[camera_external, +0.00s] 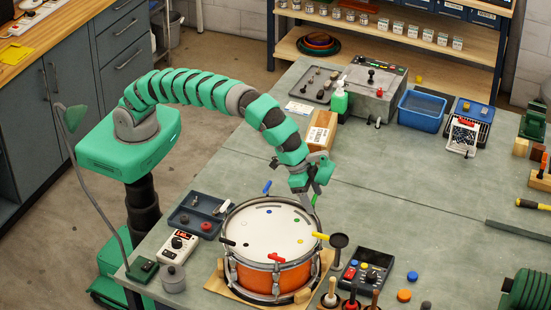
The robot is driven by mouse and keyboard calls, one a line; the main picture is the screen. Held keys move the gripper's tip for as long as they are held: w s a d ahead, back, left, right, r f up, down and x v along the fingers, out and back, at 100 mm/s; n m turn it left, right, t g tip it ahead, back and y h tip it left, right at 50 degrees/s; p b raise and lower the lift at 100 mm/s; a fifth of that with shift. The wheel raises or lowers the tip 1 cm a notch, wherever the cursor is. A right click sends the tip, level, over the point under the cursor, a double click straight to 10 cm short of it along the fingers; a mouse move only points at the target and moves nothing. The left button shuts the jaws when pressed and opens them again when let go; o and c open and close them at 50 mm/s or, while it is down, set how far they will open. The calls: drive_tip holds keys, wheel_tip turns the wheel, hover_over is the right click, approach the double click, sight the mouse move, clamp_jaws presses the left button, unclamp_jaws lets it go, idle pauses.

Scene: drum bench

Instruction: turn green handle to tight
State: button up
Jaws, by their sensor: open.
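An orange drum (262,276) with a white head stands on a wooden board on the bench. Several coloured handles stick out around its rim: blue (267,187) at the back, yellow (320,236) at the right, red (276,258) at the front, black (227,242) at the left. The green handle (314,201) is at the back right, mostly hidden by my gripper. My gripper (307,204) points down at this spot, open, with its fingers beside or around the green handle; I cannot tell which. Small coloured marks lie on the drum head.
A dark tray (197,215), a white meter (178,246) and a grey pot (173,279) stand left of the drum. A dark control box (366,268) and upright wooden-handled tools (352,298) stand close at its right.

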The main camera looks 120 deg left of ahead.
drive_tip(key=v, duration=1.3)
drive_tip(key=shift+r+b, duration=0.35)
